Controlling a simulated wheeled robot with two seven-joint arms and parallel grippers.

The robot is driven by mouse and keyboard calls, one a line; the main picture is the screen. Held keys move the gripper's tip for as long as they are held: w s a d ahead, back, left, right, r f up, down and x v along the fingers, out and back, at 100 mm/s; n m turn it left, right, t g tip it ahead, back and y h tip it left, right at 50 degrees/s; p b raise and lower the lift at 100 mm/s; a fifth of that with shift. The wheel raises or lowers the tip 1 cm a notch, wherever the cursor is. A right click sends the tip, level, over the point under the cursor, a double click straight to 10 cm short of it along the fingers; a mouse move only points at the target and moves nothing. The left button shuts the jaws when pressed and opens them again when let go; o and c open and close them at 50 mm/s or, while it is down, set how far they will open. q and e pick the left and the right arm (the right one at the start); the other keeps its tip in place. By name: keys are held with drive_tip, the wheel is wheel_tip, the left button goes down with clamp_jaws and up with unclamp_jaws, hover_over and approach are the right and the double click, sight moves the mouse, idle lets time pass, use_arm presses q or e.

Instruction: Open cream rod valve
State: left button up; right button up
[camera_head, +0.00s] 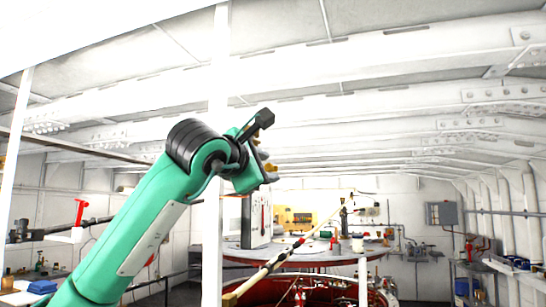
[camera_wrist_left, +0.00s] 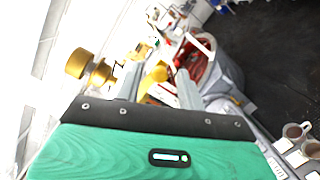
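A long cream rod (camera_head: 285,258) slants up to the right in the head view, with a dark and red fitting near its upper part. I take it for the cream rod valve, but cannot tell its valve position. My left gripper (camera_head: 266,172) is raised above and left of the rod, seen partly from behind. In the left wrist view its two grey fingers (camera_wrist_left: 159,72) stand apart. A yellow piece (camera_wrist_left: 153,77) shows between or beyond them; contact cannot be told. A brass knob (camera_wrist_left: 91,67) is left of the fingers. My right gripper is not in view.
A round red-edged table (camera_head: 330,262) stands beyond the arm, with a grey upright panel (camera_head: 256,218) on it. A white post (camera_head: 212,240) stands behind my left arm. Mugs (camera_wrist_left: 297,131) lie low right in the wrist view. Side benches carry clutter.

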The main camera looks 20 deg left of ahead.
sight(268, 167)
use_arm(q)
drive_tip(key=shift+w+d+p, duration=0.2)
drive_tip(key=shift+w+p, duration=0.1)
drive_tip(key=shift+w, duration=0.65)
drive_tip(key=shift+w+d+p, duration=0.15)
drive_tip(key=shift+w+p, duration=0.15)
drive_tip(key=shift+w, duration=0.6)
